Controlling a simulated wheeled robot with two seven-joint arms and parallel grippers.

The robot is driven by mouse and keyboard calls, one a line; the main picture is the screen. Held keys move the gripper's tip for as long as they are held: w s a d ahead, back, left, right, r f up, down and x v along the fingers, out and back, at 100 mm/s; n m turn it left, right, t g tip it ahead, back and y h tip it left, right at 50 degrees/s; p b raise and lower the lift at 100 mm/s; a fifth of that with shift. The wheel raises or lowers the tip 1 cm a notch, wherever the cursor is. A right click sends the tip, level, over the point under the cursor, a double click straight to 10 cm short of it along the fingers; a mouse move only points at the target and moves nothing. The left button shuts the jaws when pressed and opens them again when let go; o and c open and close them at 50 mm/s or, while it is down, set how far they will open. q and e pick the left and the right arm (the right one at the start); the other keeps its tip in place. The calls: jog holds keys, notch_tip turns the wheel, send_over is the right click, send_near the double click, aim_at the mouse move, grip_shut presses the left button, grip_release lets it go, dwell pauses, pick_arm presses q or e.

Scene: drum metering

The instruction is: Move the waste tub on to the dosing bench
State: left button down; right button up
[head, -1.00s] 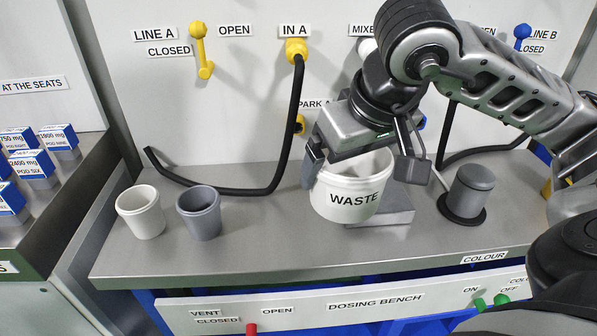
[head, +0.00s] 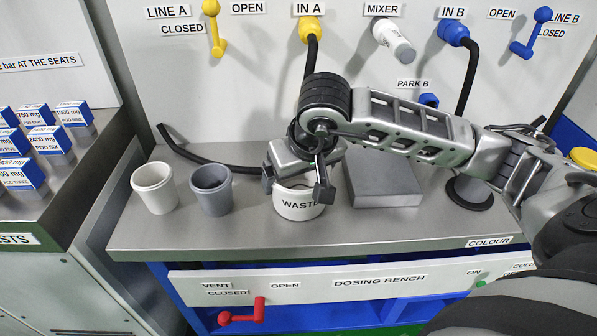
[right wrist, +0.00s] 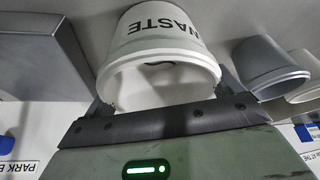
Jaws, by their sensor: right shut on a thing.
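The waste tub (head: 299,207) is a white round tub lettered WASTE. In the head view it is upright at the dosing bench (head: 240,232), between the grey cup and the grey block. Its base looks level with the bench top, but I cannot tell whether it touches. My right gripper (head: 297,186) is shut on the tub, with a finger on either side near the rim. The gripper and arm hide part of the rim. In the right wrist view the tub (right wrist: 165,55) sits between the fingers, its open mouth towards the camera. My left gripper is not in view.
A white cup (head: 154,188) and a grey cup (head: 211,190) stand left of the tub. A flat grey block (head: 383,185) lies close to its right. A dark hose (head: 200,158) runs along the bench behind. A grey canister (head: 470,190) stands further right.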

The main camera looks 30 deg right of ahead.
jog(key=shift+f+b, duration=0.25)
jog(key=shift+b, duration=0.1)
jog(key=o, duration=0.7)
jog(key=shift+r, duration=0.1)
jog(key=shift+o, duration=0.2)
jog(key=shift+r+p, duration=0.2)
jog(key=shift+p, duration=0.15)
jog(key=v, duration=1.2)
jog(key=shift+p, duration=0.4)
jog(key=shift+s+f, duration=0.1)
